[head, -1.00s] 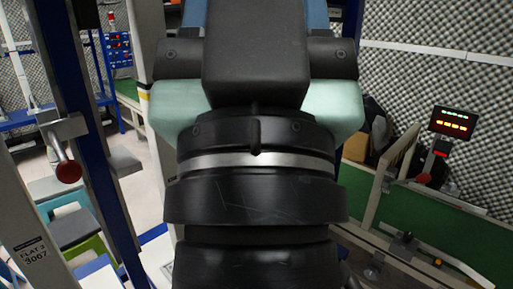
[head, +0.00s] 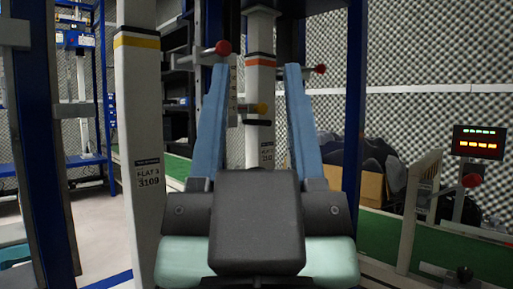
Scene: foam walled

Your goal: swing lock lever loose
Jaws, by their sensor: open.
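My gripper (head: 255,72) is open and empty, its two blue fingers pointing up and away from me. A lever with a red ball knob (head: 223,48) shows at the left fingertip. Another red-knobbed lever (head: 320,69) shows just right of the right fingertip. Which of the two is the lock lever I cannot tell. A white post (head: 260,145) with an orange band stands beyond, between the fingers in the picture. No contact with the fingers can be made out.
A white post (head: 142,120) with a yellow band stands at left, and a blue upright (head: 354,110) at right. A lit display (head: 478,143) and another red knob (head: 472,180) stand at far right by a green surface (head: 385,236). Grey foam covers the back wall.

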